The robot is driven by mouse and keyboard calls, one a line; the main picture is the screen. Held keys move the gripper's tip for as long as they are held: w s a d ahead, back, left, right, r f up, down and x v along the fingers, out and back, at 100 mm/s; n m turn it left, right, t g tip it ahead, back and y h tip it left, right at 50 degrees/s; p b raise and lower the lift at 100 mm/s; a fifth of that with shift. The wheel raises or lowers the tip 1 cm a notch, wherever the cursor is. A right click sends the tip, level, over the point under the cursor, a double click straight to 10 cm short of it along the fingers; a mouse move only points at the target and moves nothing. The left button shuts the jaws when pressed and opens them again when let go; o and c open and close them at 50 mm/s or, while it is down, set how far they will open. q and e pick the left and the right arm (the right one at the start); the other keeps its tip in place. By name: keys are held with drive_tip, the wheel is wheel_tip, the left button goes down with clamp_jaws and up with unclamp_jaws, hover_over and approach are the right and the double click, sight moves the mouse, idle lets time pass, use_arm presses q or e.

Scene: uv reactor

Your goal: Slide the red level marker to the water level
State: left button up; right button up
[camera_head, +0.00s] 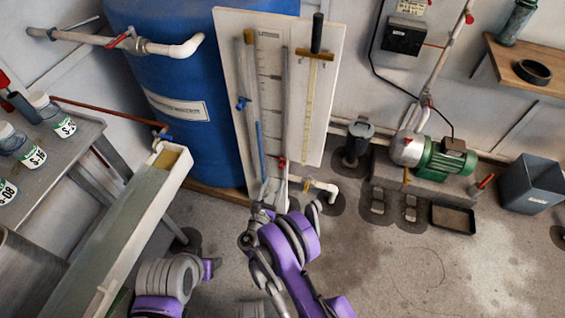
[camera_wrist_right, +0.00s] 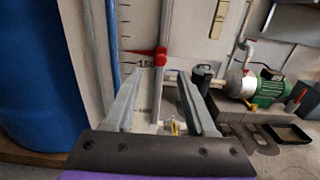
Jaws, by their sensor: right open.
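The red level marker (camera_head: 282,163) sits low on a grey vertical rail beside the scale of the tall white gauge board (camera_head: 269,90). It also shows in the right wrist view (camera_wrist_right: 161,56), its red pointer near a 1.5-like mark. A blue column (camera_head: 258,150) stands left of the scale; its top is higher than the marker. My right gripper (camera_head: 287,206) is below the marker in the head view. In the right wrist view its open fingers (camera_wrist_right: 166,78) point at the board, with the marker just beyond the tips, apparently untouched.
A blue tank (camera_head: 170,70) stands behind the board at left. A long trough (camera_head: 125,220) and a bench with labelled jars (camera_head: 62,124) are on the left. A green pump (camera_head: 445,162) and a grey bin (camera_head: 532,183) are at right. The front right floor is clear.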

sight(281, 168)
drive_tip(key=x, duration=0.9)
clamp_jaws()
drive_tip(key=shift+s, duration=0.1)
idle(1.1)
